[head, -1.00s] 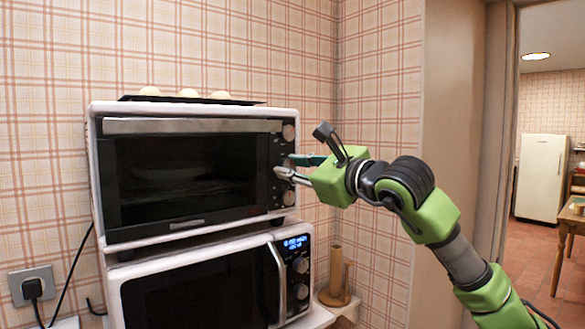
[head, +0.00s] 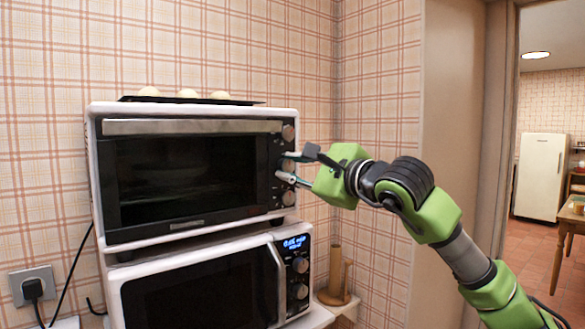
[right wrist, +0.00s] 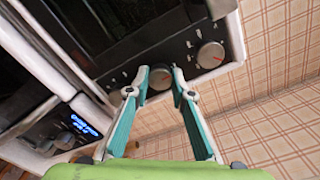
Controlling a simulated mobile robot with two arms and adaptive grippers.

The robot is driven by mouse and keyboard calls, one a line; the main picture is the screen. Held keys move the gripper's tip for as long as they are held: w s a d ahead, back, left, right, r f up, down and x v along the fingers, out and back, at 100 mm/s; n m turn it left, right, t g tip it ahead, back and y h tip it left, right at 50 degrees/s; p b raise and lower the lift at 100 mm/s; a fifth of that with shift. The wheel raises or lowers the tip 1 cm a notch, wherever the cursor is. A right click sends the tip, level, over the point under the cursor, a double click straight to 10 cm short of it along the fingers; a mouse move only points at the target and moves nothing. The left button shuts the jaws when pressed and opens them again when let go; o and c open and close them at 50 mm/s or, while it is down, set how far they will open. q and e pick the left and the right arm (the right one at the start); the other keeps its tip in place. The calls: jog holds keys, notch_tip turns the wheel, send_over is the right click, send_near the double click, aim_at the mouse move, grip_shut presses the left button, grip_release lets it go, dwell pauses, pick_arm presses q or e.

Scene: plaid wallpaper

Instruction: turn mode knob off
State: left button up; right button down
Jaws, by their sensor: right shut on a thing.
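The white toaster oven (head: 103,160) has a dark glass door and a column of round knobs on its right side. My right gripper (head: 285,166) reaches in from the right and is shut on the middle knob (right wrist: 160,80), with one teal-lined finger on each side of it in the right wrist view. The top knob (head: 288,132) is free; it also shows in the right wrist view (right wrist: 210,55), with a red mark. The bottom knob (head: 289,198) is clear of the fingers in the head view. No label tells which knob is the mode knob. My left gripper is not in view.
A white microwave (head: 112,285) with a lit blue display stands under the oven. A dark tray (head: 225,102) with several pale round pieces lies on top of the oven. A wooden holder (head: 335,275) stands right of the microwave. The wall corner is close behind.

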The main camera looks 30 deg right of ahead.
jog(key=shift+f, duration=0.15)
jog(key=c, duration=1.8)
grip_release()
jog(key=s, duration=0.8)
jog(key=s+d, duration=0.1)
jog(key=s, duration=0.3)
jog(key=shift+a, duration=0.1)
